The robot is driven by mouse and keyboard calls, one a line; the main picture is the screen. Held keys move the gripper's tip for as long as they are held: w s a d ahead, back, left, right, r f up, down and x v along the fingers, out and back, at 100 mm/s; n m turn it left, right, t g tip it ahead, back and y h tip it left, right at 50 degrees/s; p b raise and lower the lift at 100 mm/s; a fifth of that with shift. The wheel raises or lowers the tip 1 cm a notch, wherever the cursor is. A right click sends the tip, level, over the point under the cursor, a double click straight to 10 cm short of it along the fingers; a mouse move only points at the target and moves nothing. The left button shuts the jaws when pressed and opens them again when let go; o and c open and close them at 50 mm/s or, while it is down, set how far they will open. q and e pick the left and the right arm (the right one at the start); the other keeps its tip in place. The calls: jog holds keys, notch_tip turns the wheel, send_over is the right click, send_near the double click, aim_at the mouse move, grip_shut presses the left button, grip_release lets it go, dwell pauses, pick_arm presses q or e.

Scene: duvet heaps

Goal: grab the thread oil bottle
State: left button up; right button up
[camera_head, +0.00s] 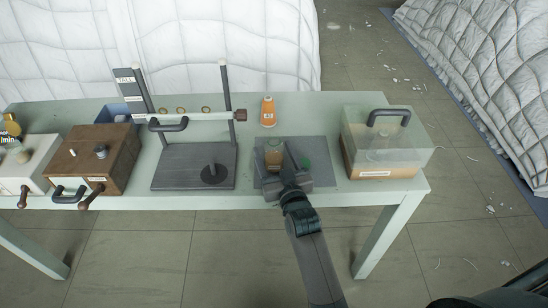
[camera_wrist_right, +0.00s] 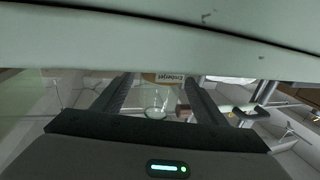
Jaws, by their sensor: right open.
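A small bottle with amber-brown contents (camera_head: 273,152) stands on the grey mat (camera_head: 318,150) near the table's front edge. An orange bottle with a pale label (camera_head: 268,112) stands upright behind the mat. I cannot read either label, so I cannot tell which is the thread oil bottle. My right gripper (camera_head: 280,157) is open at the mat, its fingers close to the amber-brown bottle. In the right wrist view a clear bottle shape (camera_wrist_right: 157,103) shows between the two dark fingers (camera_wrist_right: 155,98); contact cannot be made out. My left gripper is not in view.
A clear-lidded box with a dark handle (camera_head: 385,143) stands right of the mat. A dark stand with a rod and rings (camera_head: 195,168) is to the left. A brown wooden box (camera_head: 95,155) stands farther left. A green round thing (camera_head: 304,163) lies beside my gripper.

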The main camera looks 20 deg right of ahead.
aim_at(274, 136)
jog(key=c, duration=1.2)
jog(key=shift+r, duration=0.3)
jog(key=shift+r, duration=4.65)
jog(key=shift+r, duration=0.1)
